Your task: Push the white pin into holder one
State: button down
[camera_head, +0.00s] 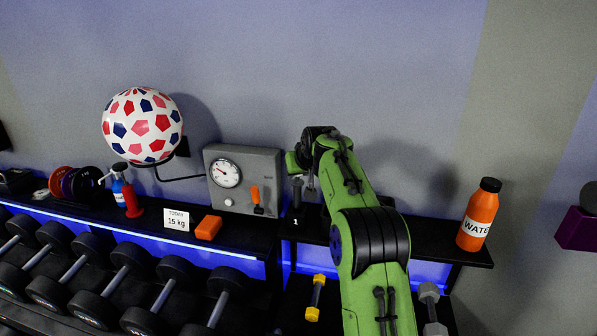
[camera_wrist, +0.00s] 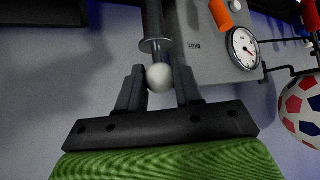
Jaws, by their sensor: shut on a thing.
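The white pin shows in the wrist view as a round white end (camera_wrist: 159,77) between the two fingers of my gripper (camera_wrist: 160,90). A dark grey tube with a flanged rim (camera_wrist: 155,30) lies directly beyond it, in line with it. How far the pin is inside the tube, I cannot tell. In the head view a dark upright holder (camera_head: 297,188) stands on the shelf above a label "1". My gripper (camera_head: 309,182) is beside it, partly hidden by my green arm. The pin cannot be made out in the head view.
A grey gauge box (camera_head: 243,178) with an orange lever (camera_head: 256,197) stands close left of the holder. An orange block (camera_head: 208,227) and a "15 kg" card (camera_head: 176,219) lie farther left. An orange water bottle (camera_head: 479,214) stands at the shelf's right end. Dumbbells fill the rack below.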

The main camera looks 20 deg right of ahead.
jog(key=shift+s+r+p, duration=0.1)
jog(key=shift+r+p, duration=0.45)
jog(key=shift+r, duration=0.3)
jog(key=shift+r+p, duration=0.45)
jog(key=shift+p, duration=0.2)
jog(key=shift+r, duration=0.2)
jog(key=shift+p, duration=0.6)
jog(key=shift+s+a+f+b, duration=0.1)
jog(key=shift+s+f+b, duration=0.05)
jog(key=shift+f+b, duration=0.35)
jog(key=shift+s+a+f+b, duration=0.1)
jog(key=shift+f+b, duration=0.25)
jog(key=shift+f, duration=0.2)
dwell(0.3)
